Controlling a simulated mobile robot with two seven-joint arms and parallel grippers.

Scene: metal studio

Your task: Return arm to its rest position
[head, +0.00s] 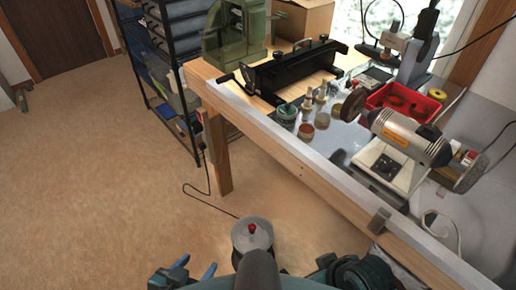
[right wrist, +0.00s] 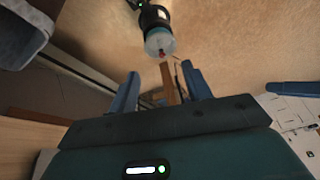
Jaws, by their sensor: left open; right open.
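My left gripper (head: 195,267) is low in the head view, with two blue fingertips spread apart. It is open and empty, above the tan floor and left of the workbench. My right gripper (right wrist: 160,87) shows in the right wrist view, with its blue fingers apart and nothing held between them. A wooden post (right wrist: 171,84) shows in the gap between these fingers, apparently in the background. In the head view the right gripper's fingers cannot be made out.
A wooden workbench (head: 310,164) runs diagonally on the right. It bears a bench grinder (head: 405,136), a red bin (head: 405,101), several small jars and a black sheet-metal tool (head: 292,70). A black shelf rack (head: 163,70) stands behind. The floor (head: 85,190) at left is clear.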

